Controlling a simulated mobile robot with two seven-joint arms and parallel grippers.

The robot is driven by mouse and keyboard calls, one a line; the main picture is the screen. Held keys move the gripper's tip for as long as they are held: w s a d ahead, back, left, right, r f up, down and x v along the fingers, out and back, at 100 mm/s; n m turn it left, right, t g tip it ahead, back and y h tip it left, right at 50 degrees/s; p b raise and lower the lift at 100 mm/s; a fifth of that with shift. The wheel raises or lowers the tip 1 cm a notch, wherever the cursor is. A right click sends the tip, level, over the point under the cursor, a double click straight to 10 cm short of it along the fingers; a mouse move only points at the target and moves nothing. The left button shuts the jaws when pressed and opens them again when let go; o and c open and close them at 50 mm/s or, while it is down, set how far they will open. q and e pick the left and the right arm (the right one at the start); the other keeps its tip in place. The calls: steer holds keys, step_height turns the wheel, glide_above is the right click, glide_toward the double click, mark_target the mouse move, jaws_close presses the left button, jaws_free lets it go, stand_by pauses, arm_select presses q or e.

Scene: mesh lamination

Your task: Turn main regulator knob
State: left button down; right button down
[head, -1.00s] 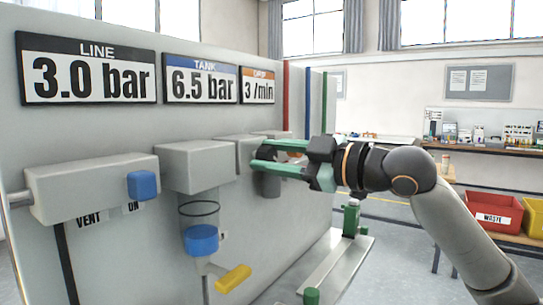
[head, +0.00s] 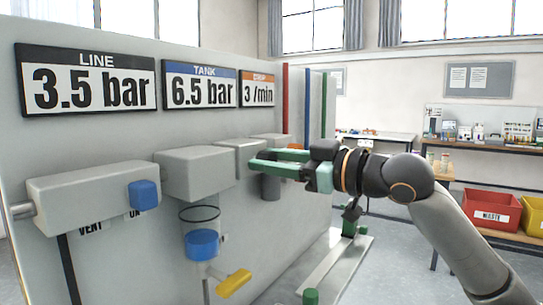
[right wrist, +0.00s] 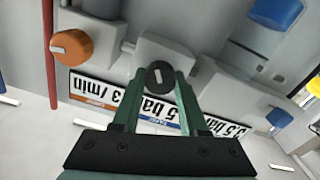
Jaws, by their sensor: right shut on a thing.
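A black round knob with a white mark (right wrist: 160,75) sits between the fingers of my right gripper in the right wrist view. I take it to be the main regulator knob; in the head view it is hidden by the gripper. My right gripper (head: 268,160) is shut on this knob, with one green finger on either side of it. The LINE display (head: 88,80) reads 3.5 bar. The TANK display (head: 201,88) reads 6.5 bar, and the orange-topped display (head: 257,90) reads 3 /min. My left gripper is out of view.
An orange knob (right wrist: 72,48) is close beside the gripped one in the right wrist view. A blue knob (head: 144,194) and a blue bowl (head: 202,243) with a yellow lever (head: 234,281) are on the panel's left.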

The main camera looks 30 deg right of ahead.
steer(key=shift+m, duration=0.9)
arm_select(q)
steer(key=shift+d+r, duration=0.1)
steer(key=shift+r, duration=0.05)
arm_select(e)
steer(key=shift+m, duration=0.3)
arm_select(q)
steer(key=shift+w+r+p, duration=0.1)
steer(key=shift+p, duration=0.2)
arm_select(e)
steer(key=shift+c, duration=2.2)
jaws_free()
steer(key=shift+d, duration=0.1)
arm_select(q)
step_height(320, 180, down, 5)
steer(key=b, duration=0.6)
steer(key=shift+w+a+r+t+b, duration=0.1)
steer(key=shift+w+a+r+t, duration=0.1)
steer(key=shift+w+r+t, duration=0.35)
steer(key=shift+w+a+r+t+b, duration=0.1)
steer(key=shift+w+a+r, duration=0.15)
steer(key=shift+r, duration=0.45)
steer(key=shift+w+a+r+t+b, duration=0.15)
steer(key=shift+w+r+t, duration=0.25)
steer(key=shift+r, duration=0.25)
arm_select(e)
steer(key=v, duration=1.2)
steer(key=shift+s, duration=0.2)
